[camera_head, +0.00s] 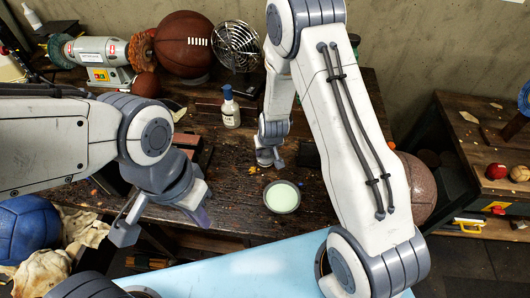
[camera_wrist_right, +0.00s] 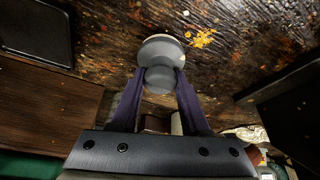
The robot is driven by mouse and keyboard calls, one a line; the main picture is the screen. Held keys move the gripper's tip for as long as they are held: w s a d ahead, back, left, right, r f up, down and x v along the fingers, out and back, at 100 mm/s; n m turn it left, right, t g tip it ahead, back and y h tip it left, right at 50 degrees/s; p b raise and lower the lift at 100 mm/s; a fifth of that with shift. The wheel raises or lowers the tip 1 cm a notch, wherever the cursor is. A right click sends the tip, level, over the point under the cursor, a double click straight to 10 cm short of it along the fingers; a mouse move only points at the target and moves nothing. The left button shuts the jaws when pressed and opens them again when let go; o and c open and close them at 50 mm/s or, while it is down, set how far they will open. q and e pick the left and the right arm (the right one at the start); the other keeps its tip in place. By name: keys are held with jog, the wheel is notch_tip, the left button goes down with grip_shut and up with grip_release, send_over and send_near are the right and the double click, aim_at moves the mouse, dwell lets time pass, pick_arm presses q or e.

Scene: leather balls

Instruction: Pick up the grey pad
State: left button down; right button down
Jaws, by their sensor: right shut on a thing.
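The grey pad (camera_wrist_right: 160,50) is a small, round, pale grey thing held between the fingertips in the right wrist view. Its lower part looks darker. My right gripper (camera_wrist_right: 158,80) is shut on it, with a finger on each side, over the dark wooden bench. In the head view my right gripper (camera_head: 268,160) is low over the middle of the bench, and the pad cannot be made out clearly there. My left gripper (camera_head: 164,224) is open and empty near the bench's front left edge, its fingers wide apart.
A round dish with pale green contents (camera_head: 282,197) stands just in front of my right gripper. A white bottle (camera_head: 230,108), a fan (camera_head: 238,46) and a large brown ball (camera_head: 184,44) stand behind. A blue ball (camera_head: 28,230) is at left.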

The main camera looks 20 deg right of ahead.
jog(key=shift+r, duration=0.5)
jog(key=r, duration=0.3)
jog(key=shift+s+d+b, duration=0.1)
jog(key=shift+d+b, duration=0.2)
jog(key=s+d+r+b, duration=0.6)
jog(key=d+b, duration=0.2)
jog(key=d, duration=0.1)
jog(key=shift+d+r, duration=0.15)
jog(key=shift+r, duration=0.15)
